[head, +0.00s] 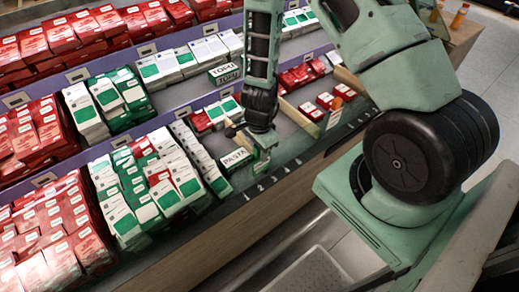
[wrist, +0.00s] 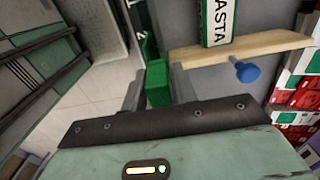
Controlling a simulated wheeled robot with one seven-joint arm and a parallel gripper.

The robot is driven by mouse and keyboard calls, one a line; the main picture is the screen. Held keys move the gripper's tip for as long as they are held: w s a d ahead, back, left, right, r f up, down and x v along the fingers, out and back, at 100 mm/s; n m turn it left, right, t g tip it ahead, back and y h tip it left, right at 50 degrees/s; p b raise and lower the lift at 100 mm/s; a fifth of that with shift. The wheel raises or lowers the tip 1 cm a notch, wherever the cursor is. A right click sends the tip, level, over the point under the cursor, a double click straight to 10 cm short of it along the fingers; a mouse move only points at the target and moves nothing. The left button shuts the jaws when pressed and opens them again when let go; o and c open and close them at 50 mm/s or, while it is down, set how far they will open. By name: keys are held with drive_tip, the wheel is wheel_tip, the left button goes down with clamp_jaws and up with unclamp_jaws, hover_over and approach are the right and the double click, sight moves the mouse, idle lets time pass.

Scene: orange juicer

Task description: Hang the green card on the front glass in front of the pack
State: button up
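My gripper (head: 262,148) points down at the front edge of the lowest shelf, beside the pack marked PASTA (head: 236,159). In the wrist view, the two fingers of my gripper (wrist: 158,90) stand against both sides of a green card (wrist: 157,78), so it appears shut on it. The card's lower part is hidden by the gripper body. The PASTA pack also shows in the wrist view (wrist: 217,22), beyond the card and to its right. The front glass (head: 290,170) runs along the shelf's front edge, with numbers on it; it is hard to make out near my gripper.
Rows of green-and-white boxes (head: 170,185) and red boxes (head: 55,235) fill the shelf to the left. A wooden divider (wrist: 240,48) and a blue knob (wrist: 247,72) lie close to my gripper. A bare grey shelf stretch (head: 290,128) is right of my gripper.

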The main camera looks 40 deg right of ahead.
drive_tip(key=shift+o, duration=1.4)
wheel_tip(320, 180, up, 18)
drive_tip(key=p, duration=0.7)
drive_tip(key=shift+f, duration=0.25)
drive_tip(key=s+a+r+n+y, duration=0.1)
drive_tip(key=s+a+r+n, duration=0.2)
drive_tip(key=a+r+n, duration=0.3)
drive_tip(key=s+a+r+n+y, duration=0.2)
drive_tip(key=s+a+r+n, duration=0.3)
drive_tip(key=a, duration=0.4)
drive_tip(key=s+a+r+n+h, duration=0.2)
drive_tip(key=s+r+n, duration=0.5)
drive_tip(key=n, duration=0.7)
drive_tip(key=shift+s+a+n, duration=0.3)
drive_tip(key=shift+s+n, duration=0.1)
drive_tip(key=shift+s, duration=0.6)
drive_tip(key=shift+r, duration=0.1)
